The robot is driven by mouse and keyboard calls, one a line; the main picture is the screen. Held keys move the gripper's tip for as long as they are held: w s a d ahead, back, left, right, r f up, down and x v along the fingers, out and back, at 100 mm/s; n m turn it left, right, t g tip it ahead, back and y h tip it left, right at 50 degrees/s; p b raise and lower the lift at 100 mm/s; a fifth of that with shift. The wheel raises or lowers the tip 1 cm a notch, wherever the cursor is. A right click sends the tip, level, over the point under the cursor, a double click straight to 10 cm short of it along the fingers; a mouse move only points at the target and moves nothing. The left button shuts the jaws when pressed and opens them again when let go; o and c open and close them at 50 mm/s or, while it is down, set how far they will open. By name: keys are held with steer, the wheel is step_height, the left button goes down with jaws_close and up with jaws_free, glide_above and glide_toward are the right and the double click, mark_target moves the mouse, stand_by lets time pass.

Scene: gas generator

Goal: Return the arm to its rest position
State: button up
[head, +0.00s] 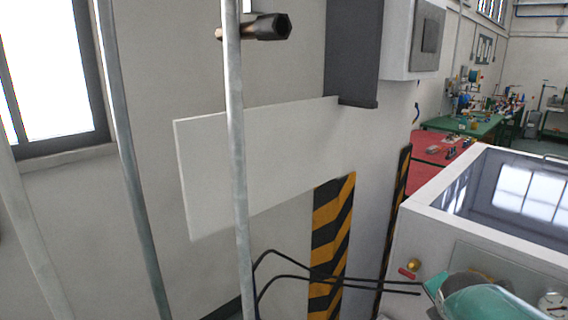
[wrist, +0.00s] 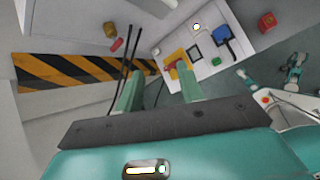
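My gripper (wrist: 158,82) shows in the wrist view with its two green fingers apart and nothing between them. Part of my teal arm (head: 490,300) shows at the bottom right of the head view, in front of the white generator (head: 440,225). The generator has a glossy dark top, a yellow knob (head: 413,265) and a red part (head: 407,274) on its side. In the wrist view the yellow knob (wrist: 110,30) and red part (wrist: 117,45) lie up and left of the fingers. Most of the arm is hidden.
Black cables (head: 330,278) run to the generator from the left. Grey vertical poles (head: 238,160) stand close in front. A white panel (head: 265,160) and a striped post (head: 332,235) are behind. A board with coloured parts (wrist: 205,57) lies beyond the fingers.

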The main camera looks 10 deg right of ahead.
steer(key=s+a+r+m+y, duration=0.1)
steer(key=s+a+m, duration=0.2)
steer(key=a+m, duration=0.4)
steer(key=s+a+r+m+y, duration=0.1)
steer(key=s+a+m+y, duration=0.1)
steer(key=a+m, duration=0.4)
steer(key=s+a+r+m+g+y, duration=0.1)
steer(key=s+a+m, duration=0.3)
steer(key=a+m, duration=0.3)
steer(key=shift+s+a+m+y, duration=0.3)
steer(key=shift+s+a+y, duration=0.1)
steer(key=shift+a, duration=0.4)
steer(key=shift+a, duration=0.1)
